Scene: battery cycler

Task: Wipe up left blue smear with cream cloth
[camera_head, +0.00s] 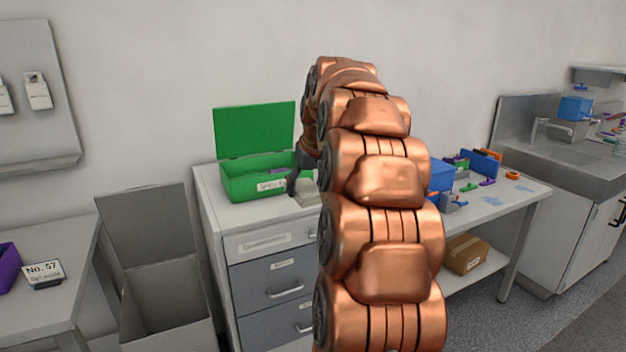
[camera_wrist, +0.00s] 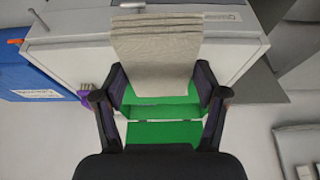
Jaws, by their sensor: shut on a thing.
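My gripper (camera_head: 294,183) is in front of the green box, above the drawer cabinet's top. It is shut on the cream cloth (camera_head: 308,194), a folded pad. In the wrist view the cloth (camera_wrist: 155,48) stands out between the two fingers of my gripper (camera_wrist: 160,92). In the head view two faint blue smears lie on the white bench at the right: a left blue smear (camera_head: 492,201) and another blue smear (camera_head: 519,189) farther right. Both are well away from my gripper. My arm hides part of the bench's left side.
The green box (camera_head: 245,184) stands with its lid up on the cabinet (camera_head: 265,245). A blue bin (camera_head: 440,176), a blue holder (camera_head: 482,162) and several small coloured parts stand on the bench. A sink (camera_head: 590,150) is at the far right. The bench's front right is clear.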

